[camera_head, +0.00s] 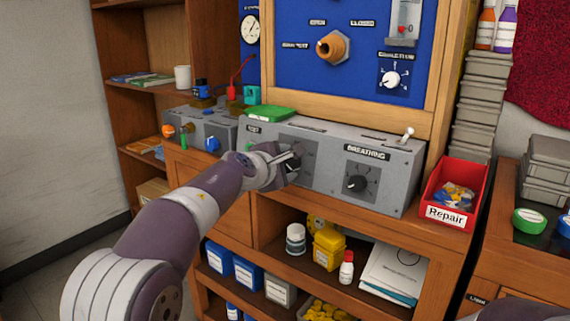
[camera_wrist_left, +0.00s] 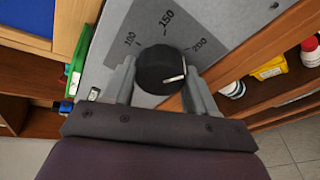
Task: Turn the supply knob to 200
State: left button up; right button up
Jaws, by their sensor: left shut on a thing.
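The supply knob (camera_wrist_left: 158,66) is a round black knob with a white pointer mark on its face. It sits on a grey dial plate (camera_wrist_left: 185,22) printed 100, 150 and 200. In the left wrist view the mark lies toward the knob's right side, below the 200 label; its exact reading is unclear. My left gripper (camera_head: 290,164) is at the left dial of the grey testbench box (camera_head: 327,155), its fingers closed on both sides of the knob. In the head view, the gripper largely hides this knob. My right gripper is out of view.
The BREATHING knob (camera_head: 356,184) is just right of my left gripper on the same box. A small lever (camera_head: 407,133) rises from the box's top right. A red Repair bin (camera_head: 450,192) stands right of it. Shelves with bottles and boxes lie below.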

pick_arm(q)
jog(key=shift+f, duration=0.35)
jog(key=o, duration=0.8)
jog(key=shift+c, duration=0.2)
jog(key=shift+o, duration=1.3)
jog(key=shift+a+r, duration=0.1)
jog(key=shift+r, duration=0.15)
jog(key=b+v, duration=0.1)
jog(key=v, duration=1.1)
jog(key=shift+s, duration=0.25)
jog(key=shift+a, duration=0.15)
